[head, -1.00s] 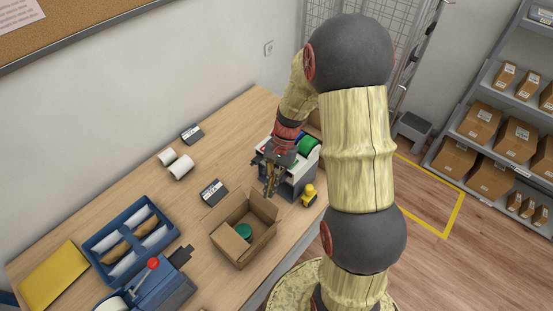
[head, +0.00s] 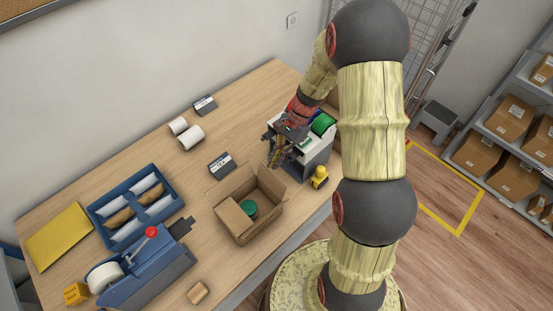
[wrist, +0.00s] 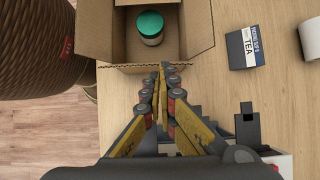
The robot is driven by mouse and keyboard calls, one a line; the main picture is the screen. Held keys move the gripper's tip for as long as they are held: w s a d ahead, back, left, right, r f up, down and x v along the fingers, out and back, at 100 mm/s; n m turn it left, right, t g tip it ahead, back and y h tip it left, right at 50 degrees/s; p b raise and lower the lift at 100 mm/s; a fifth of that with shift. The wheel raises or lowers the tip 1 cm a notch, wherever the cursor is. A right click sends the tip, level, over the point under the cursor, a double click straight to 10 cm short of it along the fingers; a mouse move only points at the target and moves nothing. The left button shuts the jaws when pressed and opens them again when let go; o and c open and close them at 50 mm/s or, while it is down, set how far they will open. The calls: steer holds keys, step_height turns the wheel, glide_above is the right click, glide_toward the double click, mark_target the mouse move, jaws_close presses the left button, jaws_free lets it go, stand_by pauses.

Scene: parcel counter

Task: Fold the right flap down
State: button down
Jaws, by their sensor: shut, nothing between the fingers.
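An open cardboard box (head: 248,228) stands on the counter with a green-lidded jar (head: 249,208) inside; the jar also shows in the wrist view (wrist: 150,27). Its left flap (head: 232,217) is folded inward. The right flap (head: 270,180) stands up; its corrugated edge crosses the wrist view (wrist: 125,67). The other flaps are open. My gripper (head: 272,164) is shut and empty on the outer side of the right flap. In the wrist view its fingertips (wrist: 161,68) are at that edge; whether they touch it I cannot tell.
A grey machine (head: 313,155) and a small yellow object (head: 319,177) are right of the box. A TEA card (head: 221,165) lies behind it. A blue tape dispenser (head: 150,265) and a blue tray (head: 98,213) stand left. Bare counter shows in front.

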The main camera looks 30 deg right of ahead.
steer(key=a+b, duration=0.1)
steer(key=s+a+f, duration=0.1)
steer(key=a, duration=0.1)
steer(key=a+f+b, duration=0.1)
steer(key=shift+s+a+f+b, duration=0.2)
steer(key=shift+s+a+b, duration=0.1)
steer(key=shift+s+a, duration=0.1)
steer(key=shift+s+a+f+b, duration=0.2)
steer(key=shift+a+f+b, duration=0.2)
steer(key=shift+a+f, duration=0.55)
steer(key=shift+s+a+f+b, duration=0.2)
steer(key=shift+a+f+b, duration=0.2)
steer(key=shift+a+f, duration=0.5)
steer(key=shift+r, duration=0.25)
step_height(320, 180, up, 9)
steer(key=p, duration=0.7)
steer(key=shift+f, duration=0.15)
